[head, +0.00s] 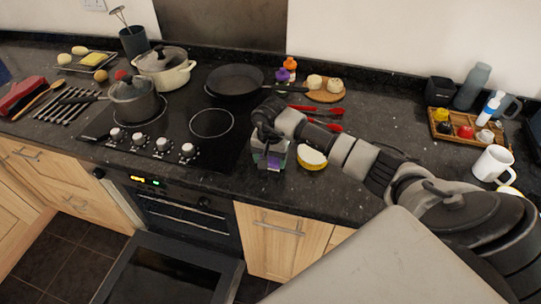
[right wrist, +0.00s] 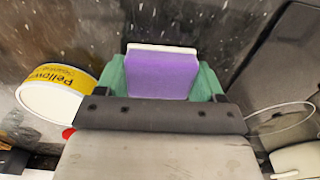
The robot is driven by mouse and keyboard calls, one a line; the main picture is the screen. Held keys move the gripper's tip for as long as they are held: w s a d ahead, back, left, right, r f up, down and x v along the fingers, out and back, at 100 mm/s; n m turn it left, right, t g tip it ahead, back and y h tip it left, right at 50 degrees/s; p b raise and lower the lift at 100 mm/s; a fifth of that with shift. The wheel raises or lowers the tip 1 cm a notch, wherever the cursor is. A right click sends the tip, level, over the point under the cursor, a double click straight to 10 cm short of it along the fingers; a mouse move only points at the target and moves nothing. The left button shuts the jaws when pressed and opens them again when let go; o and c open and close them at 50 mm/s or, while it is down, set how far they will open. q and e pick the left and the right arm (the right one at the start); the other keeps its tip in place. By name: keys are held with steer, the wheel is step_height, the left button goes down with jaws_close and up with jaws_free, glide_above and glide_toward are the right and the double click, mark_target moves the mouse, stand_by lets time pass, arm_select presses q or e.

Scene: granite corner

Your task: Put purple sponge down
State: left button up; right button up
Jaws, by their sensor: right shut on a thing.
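The purple sponge (right wrist: 162,73) shows in the right wrist view, with a pale layer along its far edge. The green fingers of my right gripper (right wrist: 163,82) are shut on it, one on each side. In the head view my right gripper (head: 268,157) points down over the dark counter (head: 240,187), just right of the cooktop. The sponge is mostly hidden there by the gripper. I cannot tell whether the sponge touches the counter. My left gripper is not in view.
A yellow-and-white tub (head: 312,158) stands close to the right of my gripper; it also shows in the right wrist view (right wrist: 55,90). Red utensils (head: 318,117) lie behind. A frying pan (head: 234,80) sits on the cooktop (head: 180,128). The oven door (head: 170,272) is open below.

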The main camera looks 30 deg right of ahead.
mark_target(270, 158)
steer(key=shift+f+b, duration=0.2)
steer(key=shift+b, duration=0.1)
steer(key=o, duration=0.8)
steer(key=shift+r, duration=0.1)
steer(key=shift+o, duration=0.2)
steer(key=shift+r, duration=0.3)
step_height(270, 158, up, 12)
steer(key=b, duration=0.3)
steer(key=shift+f, duration=0.15)
